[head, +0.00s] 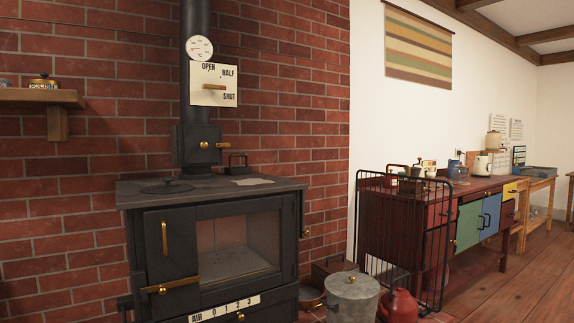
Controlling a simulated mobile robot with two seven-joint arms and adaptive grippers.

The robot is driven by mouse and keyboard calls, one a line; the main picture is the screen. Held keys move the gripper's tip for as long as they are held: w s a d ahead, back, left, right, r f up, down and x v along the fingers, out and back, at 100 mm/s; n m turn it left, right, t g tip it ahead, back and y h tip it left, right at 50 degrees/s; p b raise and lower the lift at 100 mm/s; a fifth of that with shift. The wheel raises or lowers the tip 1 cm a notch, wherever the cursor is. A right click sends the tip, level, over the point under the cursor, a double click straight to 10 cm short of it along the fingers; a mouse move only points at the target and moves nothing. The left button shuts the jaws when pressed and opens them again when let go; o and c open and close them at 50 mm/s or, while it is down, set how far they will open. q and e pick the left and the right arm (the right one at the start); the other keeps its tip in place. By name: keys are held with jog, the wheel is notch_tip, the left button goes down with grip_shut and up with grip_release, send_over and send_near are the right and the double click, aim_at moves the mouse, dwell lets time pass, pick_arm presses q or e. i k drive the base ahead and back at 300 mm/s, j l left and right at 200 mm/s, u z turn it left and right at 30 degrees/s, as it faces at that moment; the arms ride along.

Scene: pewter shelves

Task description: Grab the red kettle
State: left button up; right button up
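The red kettle (398,306) stands low on the floor in the head view, at the bottom edge right of centre. Its lower part is cut off by the frame edge. It is just right of a grey lidded metal pot (352,297) and in front of a black wire rack. Neither of my grippers shows in this view.
A black stove (220,250) fills the left and centre. A black wire guard (400,235) stands behind the kettle, beside a long cabinet with coloured doors (468,226). The wooden floor (500,290) at right is clear.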

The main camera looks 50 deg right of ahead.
aim_at(397, 305)
jog(key=z, duration=2.3)
jog(key=i+l, duration=0.25)
jog(key=i+l+u, duration=0.15)
jog(key=l, duration=0.25)
jog(key=i+l, duration=0.3)
jog(key=i+l+u, duration=0.1)
jog(key=l, duration=0.25)
jog(key=i+l+u, duration=0.1)
jog(key=i+l, duration=0.4)
jog(key=l, duration=0.25)
jog(key=i+u, duration=0.05)
